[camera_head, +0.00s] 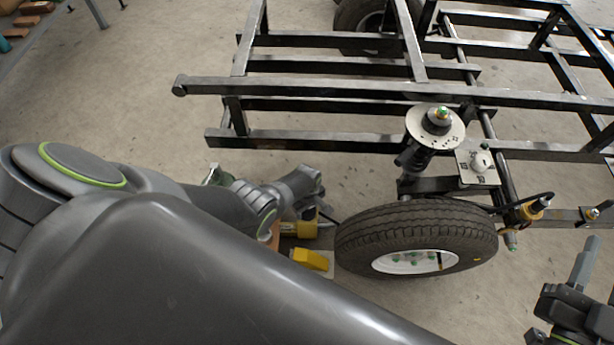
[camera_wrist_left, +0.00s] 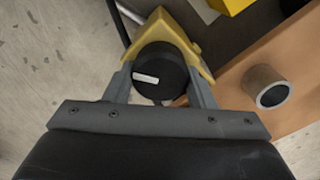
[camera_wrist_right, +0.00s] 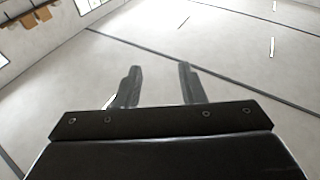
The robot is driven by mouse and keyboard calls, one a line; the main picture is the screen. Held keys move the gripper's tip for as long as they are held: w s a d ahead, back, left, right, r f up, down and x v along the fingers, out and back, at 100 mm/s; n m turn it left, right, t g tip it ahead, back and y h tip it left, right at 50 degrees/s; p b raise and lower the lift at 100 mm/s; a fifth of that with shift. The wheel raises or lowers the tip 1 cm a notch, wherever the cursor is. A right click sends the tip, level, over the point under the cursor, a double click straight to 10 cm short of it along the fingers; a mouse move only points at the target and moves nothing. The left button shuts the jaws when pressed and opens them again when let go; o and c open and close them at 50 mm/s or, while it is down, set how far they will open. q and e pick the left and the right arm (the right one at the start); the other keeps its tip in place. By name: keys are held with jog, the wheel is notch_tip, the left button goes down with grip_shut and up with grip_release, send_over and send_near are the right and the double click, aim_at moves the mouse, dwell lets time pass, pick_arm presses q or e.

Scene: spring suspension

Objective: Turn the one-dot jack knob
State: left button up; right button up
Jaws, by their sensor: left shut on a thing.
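A black round knob (camera_wrist_left: 160,74) with a white bar mark on its face sits in a yellow housing in the left wrist view. I cannot make out a dot on it. My left gripper (camera_wrist_left: 159,84) has one finger on each side of the knob and is shut on it. In the head view the yellow jack body (camera_head: 300,229) shows beside the wheel, under my left arm. The knob is hidden there. My right gripper (camera_wrist_right: 160,67) is open and empty over bare floor.
A wheel with a black tyre (camera_head: 420,229) stands right of the jack. A yellow wedge (camera_head: 313,259) lies in front. A black steel frame (camera_head: 340,91) fills the back, with a strut (camera_head: 437,120) above the wheel. A grey tube end (camera_wrist_left: 271,93) stands on an orange-brown surface near the knob.

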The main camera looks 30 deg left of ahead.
pick_arm(q)
jog(key=n, duration=0.3)
jog(key=shift+n, duration=0.4)
jog(key=n, duration=0.2)
jog(key=shift+n, duration=0.3)
jog(key=n, duration=0.4)
jog(key=shift+s+p, duration=0.1)
jog(key=shift+p, duration=0.25)
jog(key=shift+n, duration=1.2)
pick_arm(e)
jog(key=shift+d+f+m+g, duration=0.15)
jog(key=shift+f+g, duration=0.75)
jog(key=shift+f, duration=0.55)
jog(key=shift+d+f+m+g, duration=0.15)
jog(key=shift+f+g, duration=0.75)
jog(key=shift+f, duration=0.5)
jog(key=shift+a+f, duration=0.1)
pick_arm(q)
jog(key=o, duration=0.8)
jog(key=shift+c, duration=0.2)
jog(key=shift+o, duration=1.1)
jog(key=shift+s, duration=0.1)
pick_arm(e)
jog(key=shift+w+a+r, duration=0.1)
jog(key=shift+w+r, duration=0.1)
jog(key=shift+r, duration=0.15)
